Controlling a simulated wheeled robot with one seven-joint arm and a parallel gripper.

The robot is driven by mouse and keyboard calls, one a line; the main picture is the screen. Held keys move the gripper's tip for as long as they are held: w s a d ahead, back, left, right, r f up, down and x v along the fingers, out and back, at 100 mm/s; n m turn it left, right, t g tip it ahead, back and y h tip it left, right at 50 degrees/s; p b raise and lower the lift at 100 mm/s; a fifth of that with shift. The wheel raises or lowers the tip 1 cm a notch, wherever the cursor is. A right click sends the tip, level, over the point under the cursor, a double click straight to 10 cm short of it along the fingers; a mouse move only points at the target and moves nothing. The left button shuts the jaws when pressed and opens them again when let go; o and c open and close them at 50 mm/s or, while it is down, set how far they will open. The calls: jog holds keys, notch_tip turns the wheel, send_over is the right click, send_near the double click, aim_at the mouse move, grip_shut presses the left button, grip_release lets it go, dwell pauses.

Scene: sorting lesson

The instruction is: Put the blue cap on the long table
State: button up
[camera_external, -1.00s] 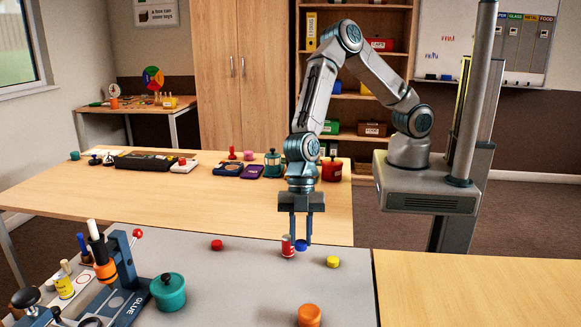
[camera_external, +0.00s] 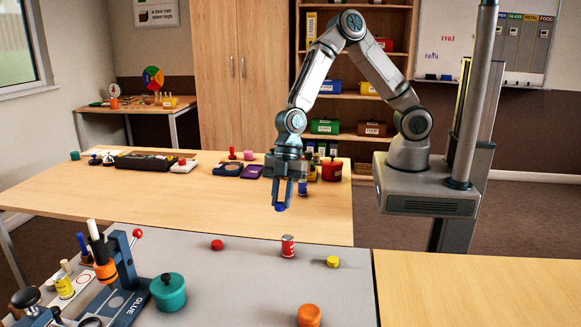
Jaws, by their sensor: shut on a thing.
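The blue cap (camera_external: 280,208) is between the fingertips of my gripper (camera_external: 282,197), which points down and is shut on it. The cap appears over the near right part of the long wooden table (camera_external: 150,207). I cannot tell whether it touches the tabletop or hangs just above it. The fingers hide part of the cap.
Several items line the long table's back. Its middle is clear.

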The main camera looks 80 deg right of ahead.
jog(key=w+d+m+t+h, duration=0.1)
jog(key=w+d+m, duration=0.3)
jog(key=d, duration=1.2)
jog(key=w+d+r+m+t+h, duration=0.1)
jog(key=w+d+m+t+h, duration=0.1)
jog(key=d+m, duration=1)
jog(key=w+d+h, duration=0.1)
jog(key=w+d, duration=0.1)
jog(key=d, duration=0.3)
jog(key=shift+w+r+t, duration=0.15)
jog(key=shift+t, duration=0.15)
jog(key=shift+a, duration=0.15)
jog(key=s+a+n+g+y, duration=0.1)
jog(key=s+a+n, duration=0.3)
jog(key=a, duration=0.9)
jog(key=s+a+n+g+y, duration=0.1)
jog(key=s+a+n, duration=0.3)
jog(key=a+n, duration=0.5)
jog(key=s+a+n+g+y, duration=0.2)
jog(key=a+n, duration=0.4)
jog(key=a, duration=1.1)
jog(key=s+g, duration=0.1)
jog(key=s, duration=0.1)
jog(key=shift+s+n, duration=0.3)
jog(key=shift+s, duration=0.05)
